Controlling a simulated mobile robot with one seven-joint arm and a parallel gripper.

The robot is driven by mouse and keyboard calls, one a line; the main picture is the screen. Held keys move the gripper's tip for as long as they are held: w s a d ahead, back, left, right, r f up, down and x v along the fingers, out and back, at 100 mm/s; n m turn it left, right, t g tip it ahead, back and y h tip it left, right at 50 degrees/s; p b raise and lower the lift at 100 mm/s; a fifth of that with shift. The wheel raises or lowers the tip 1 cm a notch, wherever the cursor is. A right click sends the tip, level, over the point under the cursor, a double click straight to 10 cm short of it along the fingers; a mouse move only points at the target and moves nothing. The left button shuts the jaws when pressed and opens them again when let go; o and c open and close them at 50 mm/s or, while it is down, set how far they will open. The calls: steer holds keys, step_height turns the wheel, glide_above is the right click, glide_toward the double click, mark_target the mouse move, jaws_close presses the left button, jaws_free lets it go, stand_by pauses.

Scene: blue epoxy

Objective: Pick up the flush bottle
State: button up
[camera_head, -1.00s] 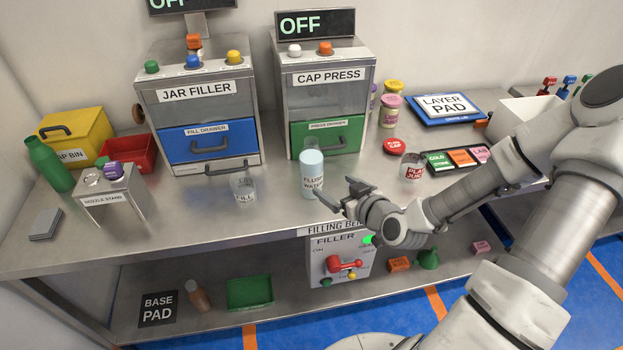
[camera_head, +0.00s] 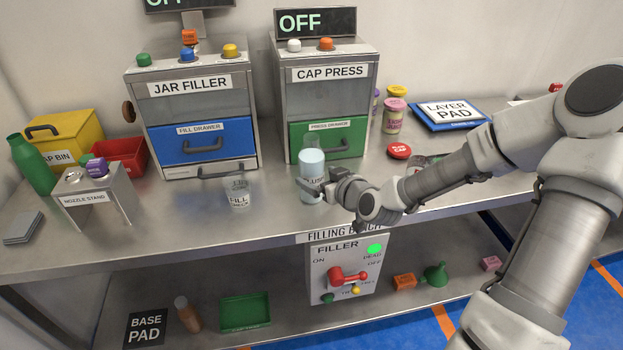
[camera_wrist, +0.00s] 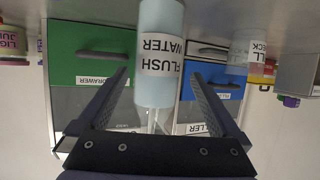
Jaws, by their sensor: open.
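The flush bottle (camera_head: 311,168) is a pale blue cylinder with a white label, upright on the steel bench in front of the cap press. In the wrist view the flush bottle (camera_wrist: 159,50) appears upside down, its label reading "FLUSH WATER", between the lines of my two fingers. My gripper (camera_head: 318,188) is open, at the bottle's front right in the head view, and hides part of its label. In the wrist view my gripper (camera_wrist: 158,95) has its fingers spread, one on each side of the bottle, with gaps showing. I cannot tell how deep the bottle sits between them.
A clear jar (camera_head: 237,193) stands left of the bottle. Behind are the cap press with its green drawer (camera_head: 326,138) and the jar filler with its blue drawer (camera_head: 202,144). A red cap (camera_head: 399,151) lies to the right. The bench front between jar and nozzle stand (camera_head: 95,196) is clear.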

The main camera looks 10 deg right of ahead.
mark_target(318, 177)
steer(key=b+x, duration=0.2)
steer(key=x, duration=0.2)
steer(key=shift+w+d+f, duration=0.1)
steer(key=shift+d+f, duration=0.05)
steer(key=shift+f, duration=0.05)
steer(key=shift+w+f, duration=0.15)
steer(key=shift+w, duration=0.35)
jaws_close()
